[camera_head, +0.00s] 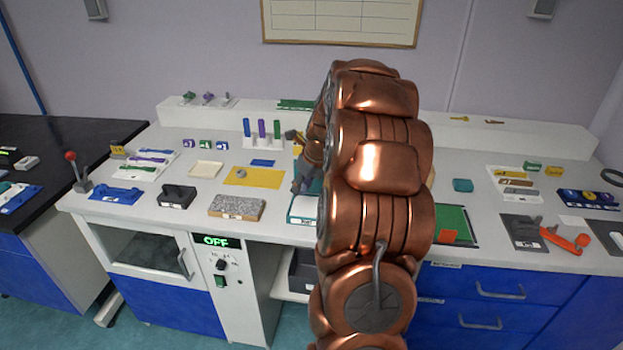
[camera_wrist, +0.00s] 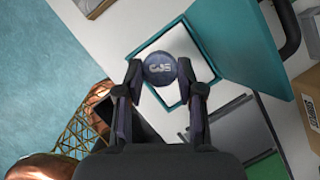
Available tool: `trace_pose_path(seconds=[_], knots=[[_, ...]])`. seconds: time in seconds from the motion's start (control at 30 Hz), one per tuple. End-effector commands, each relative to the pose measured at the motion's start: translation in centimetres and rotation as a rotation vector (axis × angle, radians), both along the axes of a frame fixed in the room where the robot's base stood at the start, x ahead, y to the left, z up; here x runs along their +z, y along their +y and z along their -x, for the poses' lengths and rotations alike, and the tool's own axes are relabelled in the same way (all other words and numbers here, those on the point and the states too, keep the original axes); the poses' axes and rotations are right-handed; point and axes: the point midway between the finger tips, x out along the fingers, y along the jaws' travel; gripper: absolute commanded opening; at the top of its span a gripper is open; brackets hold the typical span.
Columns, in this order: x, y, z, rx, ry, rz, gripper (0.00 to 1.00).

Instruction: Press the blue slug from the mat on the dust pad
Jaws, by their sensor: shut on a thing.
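My gripper (camera_wrist: 160,72) is shut on a round dark-blue slug (camera_wrist: 160,68) with pale markings on its face, one finger on each side. In the wrist view the slug is in front of a pale square surface (camera_wrist: 180,43) in a teal-edged unit; I cannot tell whether it touches it. In the head view my gripper (camera_head: 302,186) is over the teal-edged unit (camera_head: 304,220), partly hidden by my copper arm, and the slug cannot be made out. A yellow mat (camera_head: 268,180) lies to the left with a small grey round piece on it. I cannot tell which surface is the dust pad.
A speckled block (camera_head: 237,207), a dark block (camera_head: 177,196) and a cream tray (camera_head: 206,170) stand left of my gripper. A rack with upright coloured pieces (camera_head: 262,129) is behind. A green board (camera_head: 452,222) is right of my arm. A cardboard box (camera_wrist: 309,95) shows in the wrist view.

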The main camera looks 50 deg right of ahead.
Motion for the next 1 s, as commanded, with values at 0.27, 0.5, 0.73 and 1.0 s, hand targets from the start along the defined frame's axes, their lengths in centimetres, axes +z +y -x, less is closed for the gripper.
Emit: trace_pose_path(seconds=[0.27,0.5,0.73,1.0], knots=[[0.9,-2.1,1.4,-0.191,0.002,-0.001,0.17],[0.9,-2.1,1.4,-0.197,0.002,-0.002,0.17],[1.0,-2.1,1.4,-0.196,0.0,-0.002,0.17],[0.0,-2.1,1.4,-0.196,-0.005,0.0,0.17]])
